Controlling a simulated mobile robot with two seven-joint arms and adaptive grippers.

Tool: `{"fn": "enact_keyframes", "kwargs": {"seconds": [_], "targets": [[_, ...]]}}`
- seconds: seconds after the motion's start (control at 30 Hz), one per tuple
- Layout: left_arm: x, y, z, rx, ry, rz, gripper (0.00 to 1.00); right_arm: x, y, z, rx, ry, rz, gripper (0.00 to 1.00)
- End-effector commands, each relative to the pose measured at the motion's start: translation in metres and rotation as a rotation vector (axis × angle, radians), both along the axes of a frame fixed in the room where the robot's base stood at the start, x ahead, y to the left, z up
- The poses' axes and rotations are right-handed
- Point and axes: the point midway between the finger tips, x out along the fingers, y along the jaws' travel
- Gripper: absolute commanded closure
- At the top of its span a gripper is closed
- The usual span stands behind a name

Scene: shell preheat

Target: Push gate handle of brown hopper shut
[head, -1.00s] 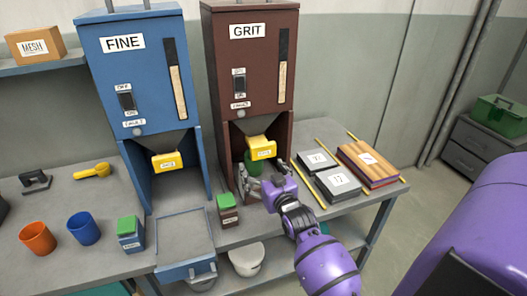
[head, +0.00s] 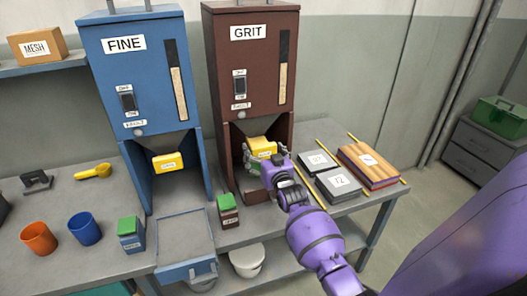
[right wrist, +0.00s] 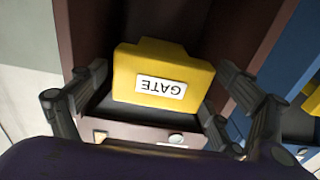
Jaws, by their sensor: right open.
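The brown hopper (head: 248,62), labelled GRIT, stands at the middle of the bench. Its yellow gate handle (head: 262,147) is at the mouth of the hopper's lower bay. My right gripper (head: 262,162) is just in front of and below the handle and hides part of it. In the right wrist view the handle (right wrist: 162,76) has an upside-down GATE label and lies between the two spread fingers of the open gripper (right wrist: 160,112). I cannot tell whether a finger touches it. My left gripper is not in view.
The blue hopper (head: 138,75) with its own yellow handle (head: 167,162) stands to the left. A small green-topped brown box (head: 228,211) stands before the brown hopper. Grey packs (head: 338,184) and a wooden stack (head: 369,165) lie to the right.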

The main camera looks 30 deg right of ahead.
Motion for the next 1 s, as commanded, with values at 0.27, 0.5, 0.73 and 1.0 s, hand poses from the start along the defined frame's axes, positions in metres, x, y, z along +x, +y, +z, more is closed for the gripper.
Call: {"fn": "enact_keyframes", "kwargs": {"seconds": [0.27, 0.5, 0.73, 1.0], "targets": [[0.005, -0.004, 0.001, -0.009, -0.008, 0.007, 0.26, 0.000, 0.000, 0.000, 0.000, 0.000, 0.000, 0.38], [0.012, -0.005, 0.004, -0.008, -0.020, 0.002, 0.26, 0.000, 0.000, 0.000, 0.000, 0.000, 0.000, 0.70], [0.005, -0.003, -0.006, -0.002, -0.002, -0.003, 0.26, 0.014, -0.003, -0.004, -0.003, 0.003, 0.001, 0.76], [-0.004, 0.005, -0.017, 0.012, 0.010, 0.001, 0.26, 0.046, -0.011, -0.004, -0.001, 0.004, 0.000, 0.76]]}}
